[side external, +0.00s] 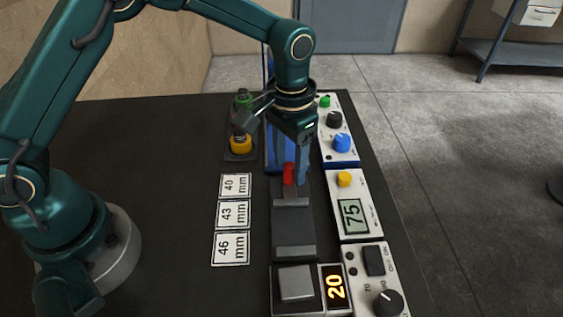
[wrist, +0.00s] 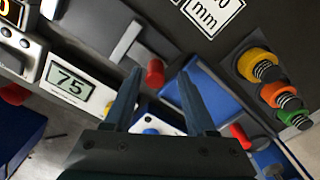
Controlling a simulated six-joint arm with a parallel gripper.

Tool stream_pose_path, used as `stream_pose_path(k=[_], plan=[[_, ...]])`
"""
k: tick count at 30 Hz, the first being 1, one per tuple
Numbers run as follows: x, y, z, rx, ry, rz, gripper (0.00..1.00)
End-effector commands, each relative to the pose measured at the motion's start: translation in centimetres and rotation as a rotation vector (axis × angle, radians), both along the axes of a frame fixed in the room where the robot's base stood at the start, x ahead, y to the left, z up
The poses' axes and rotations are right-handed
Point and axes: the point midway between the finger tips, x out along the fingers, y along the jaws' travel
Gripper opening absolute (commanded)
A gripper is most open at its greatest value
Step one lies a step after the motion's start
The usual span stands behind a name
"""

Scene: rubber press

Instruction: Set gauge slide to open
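The gauge slide is a grey bar (side external: 293,196) with a red knob (side external: 288,174) at the far end of a dark track (side external: 293,222). In the wrist view the grey bar (wrist: 127,42) and the red knob (wrist: 155,73) are at the upper middle. My gripper (side external: 301,180) points down at the knob in the side view. In the wrist view my gripper (wrist: 161,75) is open, its two fingertips apart on either side of the knob. I cannot tell whether either finger touches it.
Plates marked 40, 43 and 46 mm (side external: 233,214) lie left of the track. A panel with a yellow knob and a 75 display (side external: 352,216) stands right. A 20 display (side external: 335,286) is in front. Coloured buttons (side external: 241,143) and a blue frame (wrist: 218,98) stand near my gripper.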

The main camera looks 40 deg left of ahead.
Motion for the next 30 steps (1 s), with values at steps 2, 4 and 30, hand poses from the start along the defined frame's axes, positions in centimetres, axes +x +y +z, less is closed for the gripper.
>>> stream_pose_path(k=[2, 4, 30], plan=[[-0.1, -0.1, 0.0, 0.0, 0.003, 0.0, 0.57], [-0.1, -0.1, 0.0, -0.001, 0.004, -0.001, 0.57], [-0.2, -0.1, 5.1, -0.001, 0.004, -0.001, 0.57]])
